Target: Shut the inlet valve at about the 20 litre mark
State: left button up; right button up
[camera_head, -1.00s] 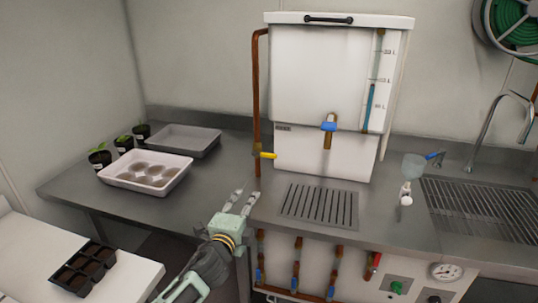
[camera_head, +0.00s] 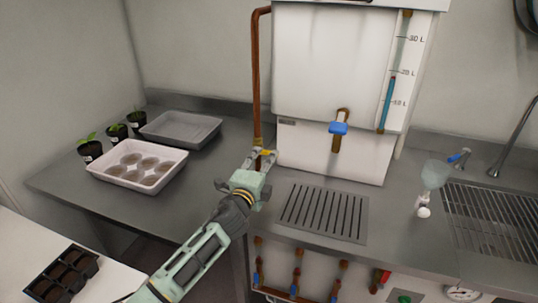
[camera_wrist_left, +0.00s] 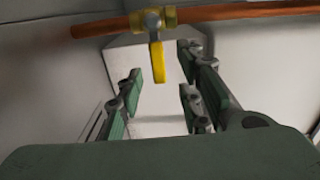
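The inlet valve has a yellow lever (camera_head: 265,153) on the copper pipe (camera_head: 256,80) left of the white tank (camera_head: 325,60). The lever sticks out crosswise to the pipe, and its brass body (camera_wrist_left: 153,19) shows in the left wrist view. My left gripper (camera_head: 262,159) is open at the valve. In the left wrist view the yellow lever (camera_wrist_left: 157,62) lies between the spread fingertips; I see no clear contact. The blue column of the level gauge (camera_head: 387,104) tops out just below the 20 L mark. My right gripper is not in view.
A blue-handled tap (camera_head: 339,129) is on the tank front above a drain grate (camera_head: 324,212). A white tray (camera_head: 137,176), a grey tray (camera_head: 181,130) and potted seedlings stand on the left bench. A sink rack (camera_head: 490,225) is at right.

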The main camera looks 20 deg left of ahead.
aim_at(265, 152)
pick_arm(q)
jog(key=w, duration=0.4)
jog(key=shift+d+f, duration=0.1)
grip_shut()
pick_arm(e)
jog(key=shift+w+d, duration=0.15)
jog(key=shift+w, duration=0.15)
